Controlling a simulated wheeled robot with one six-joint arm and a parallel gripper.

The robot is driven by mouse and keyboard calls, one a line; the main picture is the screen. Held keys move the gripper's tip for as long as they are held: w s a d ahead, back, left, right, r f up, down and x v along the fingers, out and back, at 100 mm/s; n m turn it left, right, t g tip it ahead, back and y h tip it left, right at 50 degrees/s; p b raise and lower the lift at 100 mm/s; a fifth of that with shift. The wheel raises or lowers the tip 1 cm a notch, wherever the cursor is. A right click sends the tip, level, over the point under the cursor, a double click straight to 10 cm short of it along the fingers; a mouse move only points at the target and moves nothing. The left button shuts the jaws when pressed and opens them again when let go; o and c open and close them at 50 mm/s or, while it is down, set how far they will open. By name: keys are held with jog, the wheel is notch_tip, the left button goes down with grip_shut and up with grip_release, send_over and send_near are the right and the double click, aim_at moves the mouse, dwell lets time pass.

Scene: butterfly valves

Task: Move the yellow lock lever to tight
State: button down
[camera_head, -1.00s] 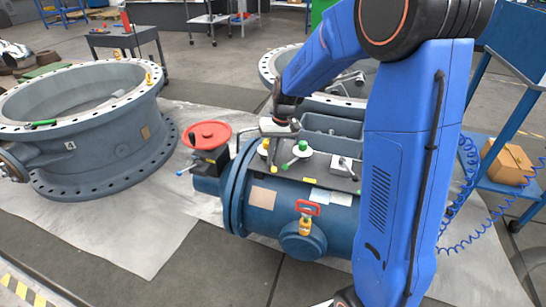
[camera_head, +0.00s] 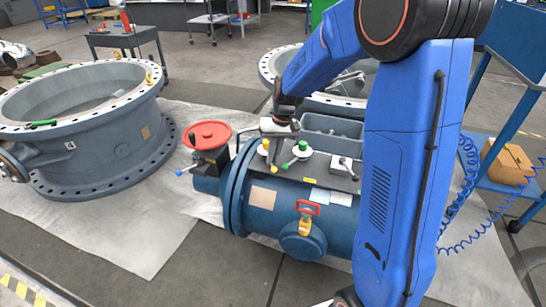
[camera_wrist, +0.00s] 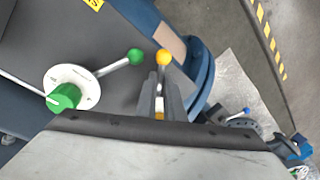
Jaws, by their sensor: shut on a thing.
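The yellow lock lever has a round yellow ball on its end, seen in the head view (camera_head: 273,168) and in the wrist view (camera_wrist: 163,57). It stands on the dark top plate of the blue valve body (camera_head: 262,198). My gripper (camera_wrist: 160,88) is shut on the lever just behind the ball, with a finger on each side. My gripper hides most of the lever's arm and hub. A green-knobbed lever (camera_wrist: 93,80) with a white disc is beside it. Its green ball is close to the yellow ball but apart from it.
A red handwheel (camera_head: 209,134) is left of the levers. A red-handled part with a yellow body (camera_head: 306,216) sits on the valve's front. A grey tray (camera_head: 333,131) is behind. A large flanged ring (camera_head: 85,150) stands at the left.

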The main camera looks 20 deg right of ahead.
jog(key=shift+a, duration=0.1)
jog(key=shift+a+m+t, duration=0.3)
jog(key=shift+a+m, duration=0.5)
jog(key=shift+m, duration=0.7)
jog(key=m, duration=0.1)
jog(key=a+m, duration=0.1)
jog(key=shift+w+a+m+t, duration=0.25)
jog(key=shift+w+m+t, duration=0.05)
jog(key=shift+m, duration=0.1)
jog(key=m, duration=0.1)
jog(key=w+a+m, duration=0.1)
jog(key=m, duration=0.1)
jog(key=shift+a+h, duration=0.25)
jog(key=shift+h, duration=0.15)
jog(key=shift+w+a+m+t, duration=0.2)
jog(key=shift+w+a+m, duration=0.1)
jog(key=shift+m, duration=0.5)
jog(key=shift+w+a+m+t, duration=0.2)
jog(key=shift+w+m, duration=0.1)
jog(key=shift+m, duration=0.5)
jog(key=c, duration=1.9)
grip_release()
jog(key=shift+o, duration=0.2)
jog(key=v, duration=1.7)
jog(key=shift+a+r, duration=0.25)
